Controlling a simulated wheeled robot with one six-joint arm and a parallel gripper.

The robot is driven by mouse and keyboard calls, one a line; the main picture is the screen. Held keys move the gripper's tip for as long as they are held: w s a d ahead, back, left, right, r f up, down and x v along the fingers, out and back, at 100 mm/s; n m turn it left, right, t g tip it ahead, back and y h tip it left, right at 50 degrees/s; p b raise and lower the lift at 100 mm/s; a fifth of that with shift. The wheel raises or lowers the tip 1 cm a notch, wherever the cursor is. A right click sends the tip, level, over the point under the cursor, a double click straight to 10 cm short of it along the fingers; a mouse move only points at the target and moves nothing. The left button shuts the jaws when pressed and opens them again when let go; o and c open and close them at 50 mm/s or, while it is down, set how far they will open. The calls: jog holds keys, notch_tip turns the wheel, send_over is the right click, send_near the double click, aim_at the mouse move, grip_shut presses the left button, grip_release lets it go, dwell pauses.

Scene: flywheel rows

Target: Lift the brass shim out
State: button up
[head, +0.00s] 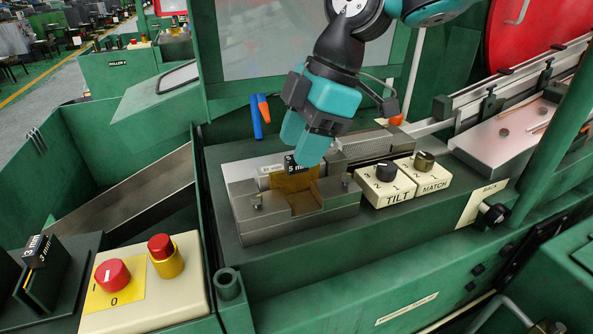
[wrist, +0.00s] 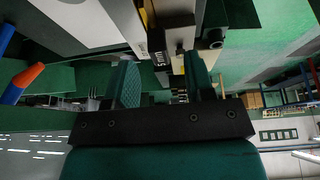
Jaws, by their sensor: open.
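The brass shim (head: 292,186) sits in the grey steel block (head: 245,208), its yellow plate showing above and down the front of the slot. Its black tab, marked 5 mm (head: 290,164), stands at the top. My gripper (head: 304,141) is tilted down just above and behind the tab, and one finger partly hides the tab. In the wrist view my gripper (wrist: 162,80) is open, with the black tab (wrist: 159,62) showing between its two fingers. I see no contact, and the shim's lower part is hidden in the block.
The TILT knob (head: 387,171) and MATCH knob (head: 424,161) stand right of the block. Blue and orange handles (head: 263,108) rise behind it. A red-button panel (head: 148,281) and another black-tabbed piece, marked 3 mm (head: 38,251), are at the lower left.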

jog(key=shift+x, duration=1.4)
jog(key=shift+d, duration=0.15)
grip_shut()
jog(key=shift+w+r, duration=0.1)
jog(key=shift+r, duration=0.55)
notch_tip(320, 180, up, 2)
jog(key=shift+r+p, duration=0.2)
jog(key=shift+p, duration=0.15)
jog(key=s+d+r, duration=0.1)
jog(key=s+d, duration=0.1)
jog(key=s, duration=0.6)
jog(key=s+d+r, duration=0.1)
jog(key=s+d, duration=0.2)
jog(key=s, duration=0.6)
jog(key=shift+s+r+p, duration=0.2)
jog(key=shift+r+p, duration=0.15)
